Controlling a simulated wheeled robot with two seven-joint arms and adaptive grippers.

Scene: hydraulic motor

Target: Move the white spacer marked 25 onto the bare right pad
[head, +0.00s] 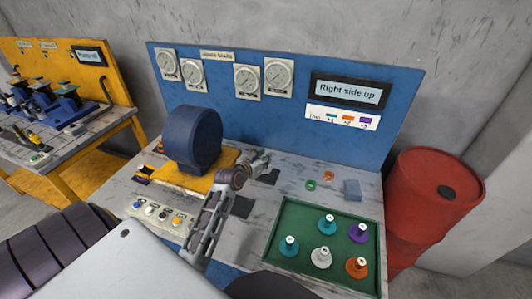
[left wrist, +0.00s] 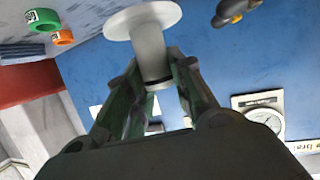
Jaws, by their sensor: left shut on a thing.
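My left gripper (head: 258,162) is over the bench, right of the big dark-blue motor (head: 193,138). In the left wrist view its two fingers are shut on a white spacer (left wrist: 148,42) with a wide round flange and a narrower stem. The flange lies beyond the fingertips. No number on it is readable, and I cannot tell if it touches the bench. Dark square pads lie on the bench, one (head: 269,177) just below the gripper and one (head: 241,207) nearer; both look bare where visible. My right gripper is out of view.
A green tray (head: 275,250) at front right holds cyan, purple, white and orange spacers. A green ring (head: 311,184), an orange ring (head: 328,175) and a blue block (head: 352,190) lie behind it. A blue gauge panel (head: 225,100) bounds the back; a red barrel (head: 430,190) stands right.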

